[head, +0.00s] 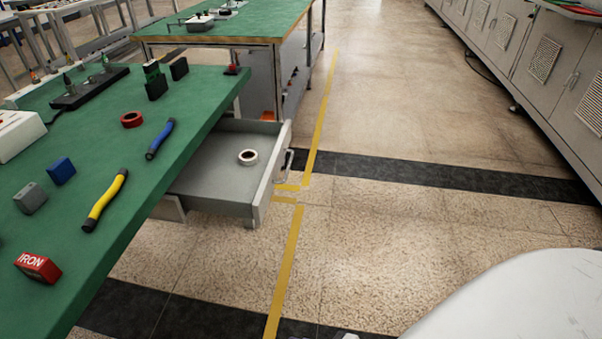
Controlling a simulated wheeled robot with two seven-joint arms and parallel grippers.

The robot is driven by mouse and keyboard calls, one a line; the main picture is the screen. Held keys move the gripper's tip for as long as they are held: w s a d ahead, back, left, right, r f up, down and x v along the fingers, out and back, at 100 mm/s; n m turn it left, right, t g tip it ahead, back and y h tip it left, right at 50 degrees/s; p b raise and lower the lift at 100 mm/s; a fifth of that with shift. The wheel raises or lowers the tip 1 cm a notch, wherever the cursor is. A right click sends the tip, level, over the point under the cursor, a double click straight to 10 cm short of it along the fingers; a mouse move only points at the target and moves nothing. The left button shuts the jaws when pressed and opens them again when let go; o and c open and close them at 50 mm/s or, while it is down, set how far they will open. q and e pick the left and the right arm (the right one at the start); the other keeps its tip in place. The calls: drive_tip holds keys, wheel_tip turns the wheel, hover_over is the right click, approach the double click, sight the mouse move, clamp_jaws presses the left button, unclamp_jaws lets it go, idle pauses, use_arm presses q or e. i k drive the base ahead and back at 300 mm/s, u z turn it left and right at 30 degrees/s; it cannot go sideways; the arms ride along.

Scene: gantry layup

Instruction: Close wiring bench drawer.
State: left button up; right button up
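The wiring bench (205,99) has a green top and stands at the left of the head view. Its grey drawer (205,190) is pulled out to the right from under the bench top. A white roll of tape (248,157) lies inside the drawer. The drawer front (266,185) carries a metal handle (286,165) on its outer face. Neither of my grippers is clearly in view.
On the bench top lie a yellow tool (105,201), a blue tool (160,139), a red tape roll (132,119) and a red box marked IRON (38,266). A second green bench (250,22) stands behind. Grey cabinets (545,60) line the right. The floor between (400,110) is clear.

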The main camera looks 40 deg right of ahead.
sight(213, 179)
drive_tip(key=z, duration=0.45)
drive_tip(key=i, duration=0.5)
drive_tip(key=z, duration=0.1)
drive_tip(key=k, duration=1.15)
drive_tip(key=z, duration=0.5)
drive_tip(key=i, duration=1.75)
drive_tip(key=u, duration=0.65)
